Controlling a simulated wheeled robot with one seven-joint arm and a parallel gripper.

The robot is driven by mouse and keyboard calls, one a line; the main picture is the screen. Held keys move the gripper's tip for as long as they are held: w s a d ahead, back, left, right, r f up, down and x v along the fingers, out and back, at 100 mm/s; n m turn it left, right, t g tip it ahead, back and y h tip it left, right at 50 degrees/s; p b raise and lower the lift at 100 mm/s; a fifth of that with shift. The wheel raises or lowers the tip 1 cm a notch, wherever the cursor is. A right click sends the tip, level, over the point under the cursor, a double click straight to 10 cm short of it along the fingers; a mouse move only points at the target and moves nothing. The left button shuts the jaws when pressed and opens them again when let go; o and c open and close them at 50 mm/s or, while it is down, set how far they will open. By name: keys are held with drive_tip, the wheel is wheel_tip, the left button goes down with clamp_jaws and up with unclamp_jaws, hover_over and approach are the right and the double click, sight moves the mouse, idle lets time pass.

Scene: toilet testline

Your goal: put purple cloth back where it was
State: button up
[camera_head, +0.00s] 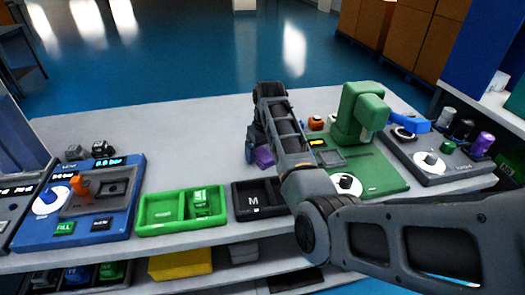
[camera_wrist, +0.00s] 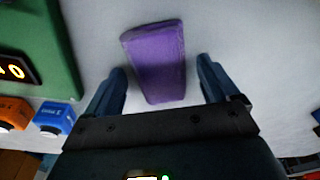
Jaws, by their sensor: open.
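The purple cloth (camera_head: 265,156) is a small folded block on the white bench, partly hidden by my arm in the head view. In the wrist view the purple cloth (camera_wrist: 155,62) lies between the two blue fingers, with a gap on each side. My gripper (camera_wrist: 161,70) is open around it and holds nothing. In the head view my gripper (camera_head: 252,150) is mostly hidden behind my forearm, pointing down at the bench.
A green machine (camera_head: 360,118) stands right of my arm; its edge shows in the wrist view (camera_wrist: 45,45), with orange and blue (camera_wrist: 55,118) parts nearby. A black tray (camera_head: 247,207) marked M and a green tray (camera_head: 150,216) lie in front. The back left bench (camera_head: 190,125) is clear.

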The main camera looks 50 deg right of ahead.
sight(266, 157)
wheel_tip(266, 157, up, 12)
drive_tip(key=s, duration=0.1)
drive_tip(key=shift+s+a, duration=0.15)
drive_tip(key=shift+s, duration=0.2)
idle(0.6)
